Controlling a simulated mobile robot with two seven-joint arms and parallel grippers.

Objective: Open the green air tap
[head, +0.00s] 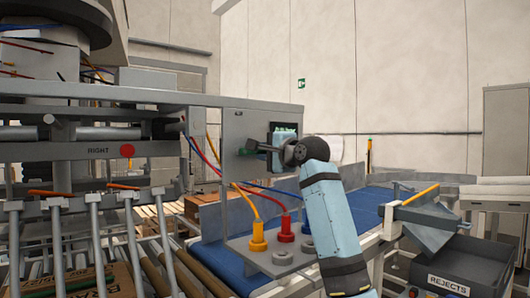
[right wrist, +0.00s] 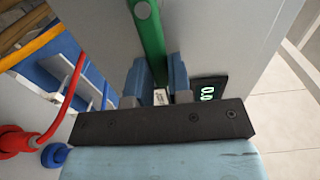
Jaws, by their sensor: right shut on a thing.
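The green air tap's lever (right wrist: 149,42) shows in the right wrist view, with a round grey pivot bolt at its upper end. It runs down between the two blue fingers of my right gripper (right wrist: 158,82), which is shut on it. In the head view the green tap (head: 244,152) is a small patch on the grey panel (head: 234,125), partly hidden by my right gripper (head: 262,148). The lever looks roughly level there. A dark display (right wrist: 207,92) beside the fingers shows green digits, partly cut off, starting "0.0". My left gripper is not in view.
Yellow (head: 258,238) and red (head: 286,230) hose couplings stand on a grey plate (head: 270,260) below the panel. Blue, red and yellow hoses hang close to the panel. A blue conveyor (head: 355,208) runs behind my right arm. A rejects bin (head: 450,272) stands at the right.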

